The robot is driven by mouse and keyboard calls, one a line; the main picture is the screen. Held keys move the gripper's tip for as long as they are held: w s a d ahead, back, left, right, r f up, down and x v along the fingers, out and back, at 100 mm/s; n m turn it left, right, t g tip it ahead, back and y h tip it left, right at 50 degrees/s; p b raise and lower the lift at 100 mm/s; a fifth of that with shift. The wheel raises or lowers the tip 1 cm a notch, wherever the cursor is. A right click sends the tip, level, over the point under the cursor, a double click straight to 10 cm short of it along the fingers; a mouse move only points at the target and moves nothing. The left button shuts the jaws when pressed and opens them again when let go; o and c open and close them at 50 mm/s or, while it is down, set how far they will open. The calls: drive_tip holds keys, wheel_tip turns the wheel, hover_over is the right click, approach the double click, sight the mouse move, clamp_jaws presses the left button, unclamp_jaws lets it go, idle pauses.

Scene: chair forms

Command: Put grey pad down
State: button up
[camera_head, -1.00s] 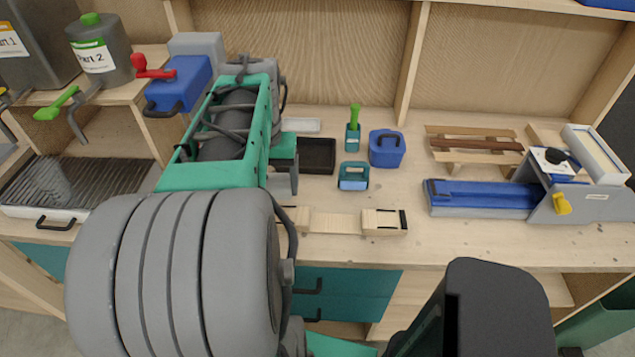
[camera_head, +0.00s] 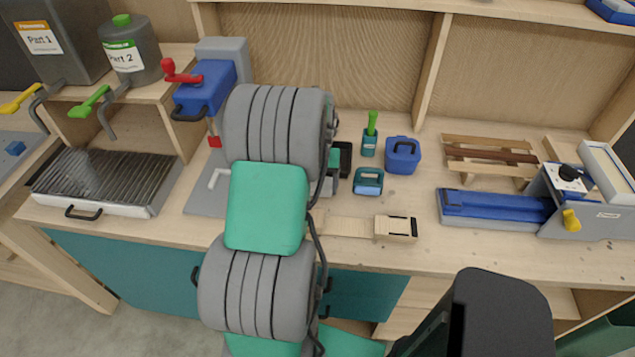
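I cannot make out a grey pad in the current head view. My own arm's thick grey and green links cover the left middle of the bench. Only a small green and grey part at the end of my arm (camera_head: 333,170) shows past the links, beside the black tray (camera_head: 346,157). The fingertips and anything between them are hidden, so I cannot tell whether my gripper is open or holds something.
A teal holder (camera_head: 368,182), a green-handled tool (camera_head: 370,135) and a blue box (camera_head: 402,155) stand right of my arm. A wooden block (camera_head: 396,228) lies in front. A blue-and-grey machine (camera_head: 500,208) is at right, a grill tray (camera_head: 105,178) at left. Bare bench shows between.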

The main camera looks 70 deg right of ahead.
drive_tip(key=shift+f, duration=0.2)
drive_tip(key=o, duration=1.9)
drive_tip(key=shift+r, duration=0.1)
